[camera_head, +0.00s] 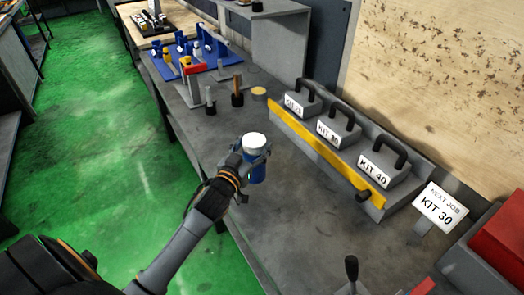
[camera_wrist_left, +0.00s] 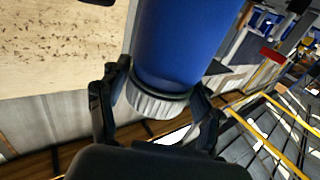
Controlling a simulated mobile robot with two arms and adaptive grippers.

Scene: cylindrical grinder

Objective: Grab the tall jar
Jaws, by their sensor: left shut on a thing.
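The tall jar (camera_head: 257,173) is blue with a white lid and stands upright near the front edge of the grey bench in the head view. My left gripper (camera_head: 256,154) reaches it from the lower left and is shut around its upper part, just below the lid. In the left wrist view the blue body of the jar (camera_wrist_left: 188,45) fills the upper middle, with its ribbed white lid between the fingers of my left gripper (camera_wrist_left: 160,93). I cannot tell whether the jar's base touches the bench. My right gripper is not in view.
Grey kit cases (camera_head: 379,166) with black handles stand behind a yellow strip (camera_head: 325,150) on the right. A sign reading KIT 30 (camera_head: 440,206) stands beside them. Several small tools and a blue rack (camera_head: 190,57) are at the back. The bench around the jar is clear.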

